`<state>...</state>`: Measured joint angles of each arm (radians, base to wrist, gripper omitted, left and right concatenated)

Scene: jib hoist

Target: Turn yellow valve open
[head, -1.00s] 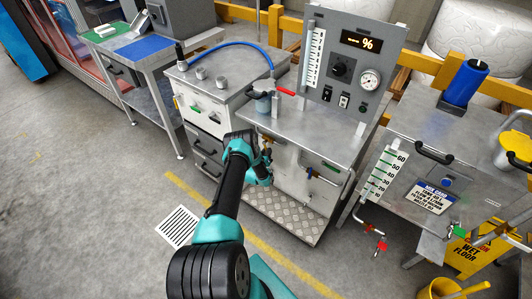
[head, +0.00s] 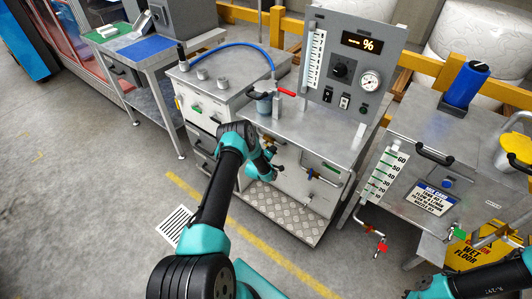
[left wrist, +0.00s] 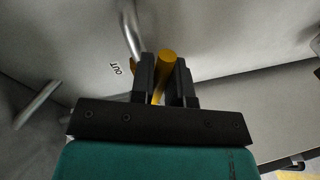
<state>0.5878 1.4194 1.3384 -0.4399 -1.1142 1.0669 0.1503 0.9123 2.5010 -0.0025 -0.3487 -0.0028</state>
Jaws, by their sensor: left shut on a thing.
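The yellow valve's handle (left wrist: 166,64) is a short yellow bar in the left wrist view. It stands between the two black fingers of my left gripper (left wrist: 166,82), which is shut on it. A metal pipe (left wrist: 131,30) and an "OUT" label show beside it. In the head view my left gripper (head: 274,165) is at the front of the grey steel cabinet, under its top. The arm and gripper hide most of the valve there, so I cannot tell its angle.
A blue-handled valve (head: 312,173) sits just right of my left gripper. A gauge panel (head: 352,65) stands on the cabinet. A red lever (head: 285,92) is on its top. At right is a steel tank (head: 435,165) with red and green taps. The floor at left is clear.

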